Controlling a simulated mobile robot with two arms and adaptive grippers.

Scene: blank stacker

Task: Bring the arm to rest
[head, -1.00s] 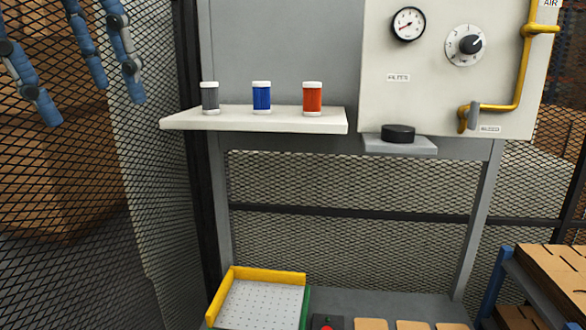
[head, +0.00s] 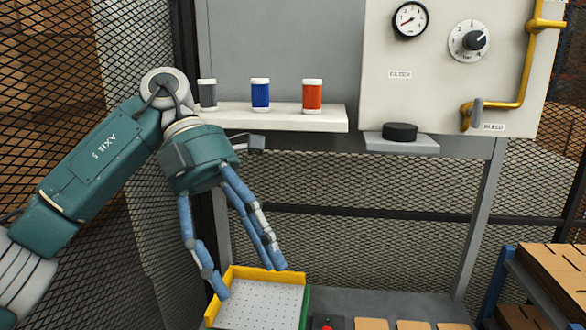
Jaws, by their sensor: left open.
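My left arm comes in from the left with its teal links. My left gripper (head: 250,278) has blue fingers that point down, spread apart and empty. The fingertips show in front of the perforated tray (head: 262,306) with the yellow rim; I cannot tell how high above it they are. The wrist hides part of the shelf's left end. My right gripper is not in view.
A white shelf (head: 290,118) holds a grey canister (head: 208,96), a blue canister (head: 260,95) and an orange canister (head: 312,96). A panel has a gauge (head: 410,20), a dial (head: 469,41) and a yellow pipe (head: 520,75). A black puck (head: 399,132) sits on a small ledge. Mesh fencing stands around.

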